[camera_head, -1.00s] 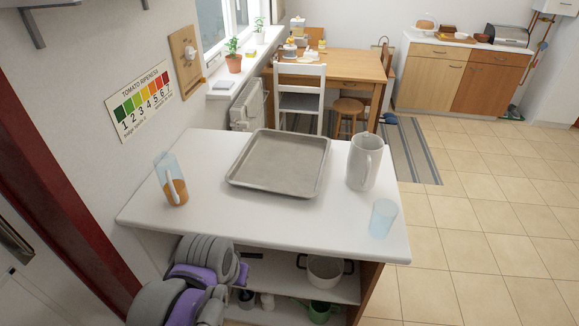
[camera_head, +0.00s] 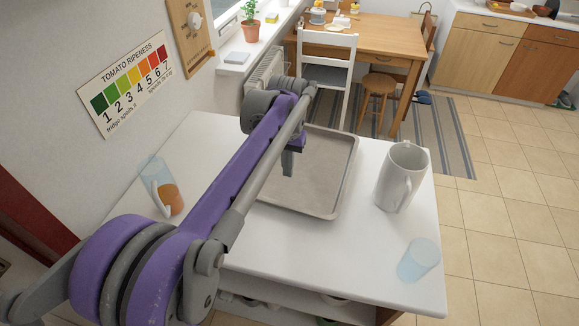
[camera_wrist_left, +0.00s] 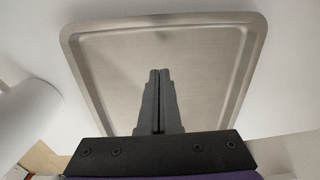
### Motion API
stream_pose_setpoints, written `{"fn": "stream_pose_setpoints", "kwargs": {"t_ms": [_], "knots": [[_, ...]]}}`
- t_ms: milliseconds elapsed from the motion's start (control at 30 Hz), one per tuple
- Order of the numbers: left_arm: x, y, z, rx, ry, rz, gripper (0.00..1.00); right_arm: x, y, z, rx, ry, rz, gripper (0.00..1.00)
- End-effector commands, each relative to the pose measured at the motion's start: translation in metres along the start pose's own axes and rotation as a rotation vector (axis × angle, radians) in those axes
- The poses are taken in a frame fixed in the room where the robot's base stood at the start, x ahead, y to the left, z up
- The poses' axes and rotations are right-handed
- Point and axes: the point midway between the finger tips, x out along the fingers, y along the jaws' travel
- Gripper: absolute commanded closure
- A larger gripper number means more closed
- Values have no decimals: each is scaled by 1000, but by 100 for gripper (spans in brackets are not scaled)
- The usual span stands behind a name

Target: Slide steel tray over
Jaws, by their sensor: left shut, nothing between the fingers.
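The steel tray (camera_head: 325,170) lies flat on the white counter top, partly hidden behind my left arm in the head view. In the left wrist view the tray (camera_wrist_left: 205,60) fills most of the picture. My left gripper (camera_head: 288,172) points down over the tray's inside. Its fingers (camera_wrist_left: 159,75) are shut together with nothing between them. I cannot tell whether the fingertips touch the tray's floor. My right gripper is not in view.
A white pitcher (camera_head: 400,178) stands right of the tray, and a blue cup (camera_head: 418,260) near the front right corner. A glass with orange liquid (camera_head: 162,188) stands at the left. The counter (camera_head: 300,248) is bare in front of the tray.

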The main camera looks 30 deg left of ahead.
Motion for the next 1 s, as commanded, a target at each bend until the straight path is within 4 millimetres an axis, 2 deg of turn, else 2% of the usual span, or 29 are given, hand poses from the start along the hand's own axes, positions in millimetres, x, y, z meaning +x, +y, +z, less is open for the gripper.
{"fn": "stream_pose_setpoints", "kwargs": {"t_ms": [100,333,400,600,1000], "knots": [[28,0,0,0,0,0,100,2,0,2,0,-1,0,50],[75,0,0,1,1,0,100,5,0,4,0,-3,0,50],[71,0,15,0,1,0,100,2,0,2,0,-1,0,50],[71,0,36,0,1,0,100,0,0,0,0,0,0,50],[71,0,40,0,1,0,100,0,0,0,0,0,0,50]]}}
